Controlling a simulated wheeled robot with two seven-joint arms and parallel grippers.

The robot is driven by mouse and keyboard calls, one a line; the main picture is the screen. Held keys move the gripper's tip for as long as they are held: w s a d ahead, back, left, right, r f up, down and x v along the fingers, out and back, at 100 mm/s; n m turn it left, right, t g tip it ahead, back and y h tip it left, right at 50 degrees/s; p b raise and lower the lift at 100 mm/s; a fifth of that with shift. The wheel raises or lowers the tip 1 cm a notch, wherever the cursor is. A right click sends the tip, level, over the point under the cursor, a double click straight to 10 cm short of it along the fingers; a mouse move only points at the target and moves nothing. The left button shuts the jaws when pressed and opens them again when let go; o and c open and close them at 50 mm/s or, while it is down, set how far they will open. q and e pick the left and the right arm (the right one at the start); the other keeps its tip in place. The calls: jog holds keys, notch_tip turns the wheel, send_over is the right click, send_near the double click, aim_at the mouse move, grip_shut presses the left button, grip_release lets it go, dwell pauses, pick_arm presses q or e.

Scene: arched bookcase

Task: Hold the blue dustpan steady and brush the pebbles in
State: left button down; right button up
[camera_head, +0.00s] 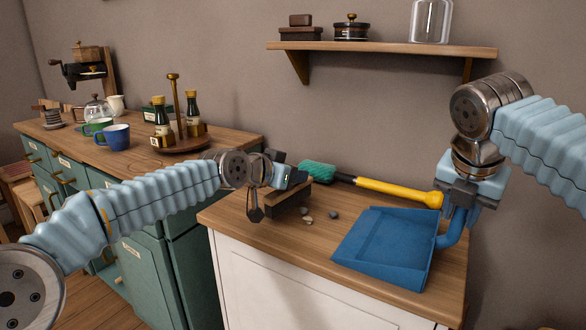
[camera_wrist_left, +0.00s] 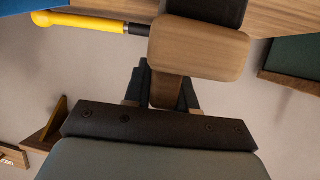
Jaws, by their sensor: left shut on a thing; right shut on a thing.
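The blue dustpan (camera_head: 385,245) lies on the wooden counter with its open edge toward the left. My right gripper (camera_head: 462,203) is shut on its raised handle at the right. My left gripper (camera_head: 283,192) is shut on a wooden brush (camera_head: 290,207), a block with a dark underside, left of the pebbles. In the left wrist view the brush (camera_wrist_left: 198,46) shows its pale wood between the fingers. A few small pebbles, grey (camera_head: 334,214) and pale (camera_head: 308,221), lie on the counter between brush and dustpan. The left gripper and arm partly hide the brush.
A yellow-handled brush (camera_head: 390,191) with green bristles lies along the back of the counter, behind the pebbles. A wooden shelf (camera_head: 390,47) hangs above. Green cabinets (camera_head: 180,238) with mugs and bottles stand at the left. The counter's front edge is clear.

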pick_arm(q)
jog(key=shift+f, duration=0.65)
dwell(0.8)
jog(key=shift+s+d, duration=1.25)
jog(key=shift+d, duration=0.8)
jog(key=shift+s+d, duration=1.25)
jog(key=shift+d, duration=0.85)
jog(key=shift+s+d, duration=1.25)
jog(key=shift+d, duration=0.8)
jog(key=shift+d, duration=0.1)
jog(key=shift+s+d+r, duration=0.2)
jog(key=shift+s+d, duration=0.5)
jog(key=shift+d, duration=0.3)
jog(key=shift+s+d, duration=0.1)
jog(key=shift+d, duration=0.1)
jog(key=shift+s+d+r, duration=0.1)
jog(key=shift+s+d, duration=0.05)
jog(key=shift+d, duration=0.15)
jog(key=shift+s+d, duration=0.1)
jog(key=shift+d, duration=0.05)
jog(key=shift+d, duration=0.1)
